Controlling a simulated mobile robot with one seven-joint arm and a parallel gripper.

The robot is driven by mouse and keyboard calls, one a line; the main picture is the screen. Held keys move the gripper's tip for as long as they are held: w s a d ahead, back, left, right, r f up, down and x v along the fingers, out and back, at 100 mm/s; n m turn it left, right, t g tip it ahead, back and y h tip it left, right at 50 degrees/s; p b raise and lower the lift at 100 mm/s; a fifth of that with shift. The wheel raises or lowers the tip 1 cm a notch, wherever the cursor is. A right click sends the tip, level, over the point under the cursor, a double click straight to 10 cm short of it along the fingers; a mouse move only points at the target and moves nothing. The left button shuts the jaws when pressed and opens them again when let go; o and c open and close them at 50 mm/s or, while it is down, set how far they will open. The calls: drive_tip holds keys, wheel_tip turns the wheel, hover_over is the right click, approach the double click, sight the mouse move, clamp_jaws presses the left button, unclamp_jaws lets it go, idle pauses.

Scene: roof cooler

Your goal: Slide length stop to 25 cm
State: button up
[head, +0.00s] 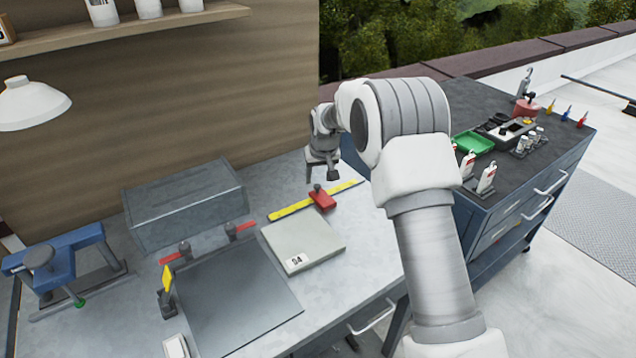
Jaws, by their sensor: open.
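The length stop (325,202) is a small red block with a dark knob on top. It sits at a yellow ruler strip (291,207) that runs along the workbench, right of the strip's middle. The scale figures are too small to read. My gripper (321,178) is open, pointing down just above the stop's knob. The fingers appear apart from the red block; whether they reach around the knob, I cannot tell.
A grey-green slab marked with a white label (297,261) lies in front of the stop. Left of it are a dark plate (235,300), a grey box (185,205) and a blue clamp device (55,258). A dark cabinet (545,165) with bottles and a green tray (473,142) stands right.

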sight(318, 185)
drive_tip(key=shift+x, duration=1.8)
drive_tip(key=shift+c, duration=0.4)
clamp_jaws()
